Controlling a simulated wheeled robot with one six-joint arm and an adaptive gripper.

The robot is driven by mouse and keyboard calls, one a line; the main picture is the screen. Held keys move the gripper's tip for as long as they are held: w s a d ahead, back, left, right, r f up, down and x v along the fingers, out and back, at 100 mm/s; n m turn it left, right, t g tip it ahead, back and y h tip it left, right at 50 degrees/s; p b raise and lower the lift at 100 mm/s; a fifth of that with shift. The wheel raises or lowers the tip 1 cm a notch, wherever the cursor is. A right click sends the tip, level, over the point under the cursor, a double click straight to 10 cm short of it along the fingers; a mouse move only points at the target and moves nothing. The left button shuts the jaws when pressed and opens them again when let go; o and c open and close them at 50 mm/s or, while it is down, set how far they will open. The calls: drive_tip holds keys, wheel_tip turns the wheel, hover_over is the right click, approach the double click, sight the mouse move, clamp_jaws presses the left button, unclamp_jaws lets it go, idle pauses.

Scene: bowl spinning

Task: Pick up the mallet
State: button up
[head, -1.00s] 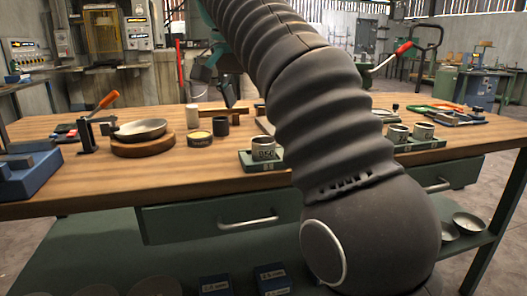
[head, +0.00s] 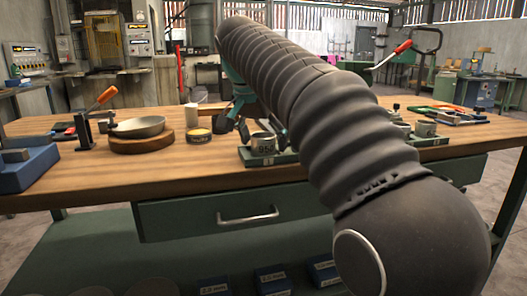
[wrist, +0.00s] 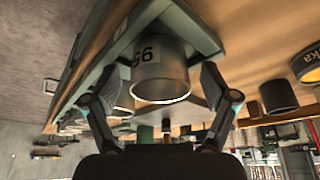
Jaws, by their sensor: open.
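I cannot pick out a mallet in either view; my arm hides part of the bench. My gripper (wrist: 160,92) is open, its two fingers apart on either side of a grey metal cup (wrist: 160,75) in the wrist view. Whether the fingers touch the cup I cannot tell. The cup bears a dark number and sits in a green tray (wrist: 85,82). In the head view my gripper (head: 248,127) is over the bench, close behind this cup (head: 263,146), and is partly hidden by my arm.
A shallow metal bowl (head: 138,127) rests on a round wooden base (head: 140,143) at left. More cups (head: 425,129) stand at right.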

drive_tip(key=shift+f, duration=0.1)
drive_tip(key=c, duration=1.2)
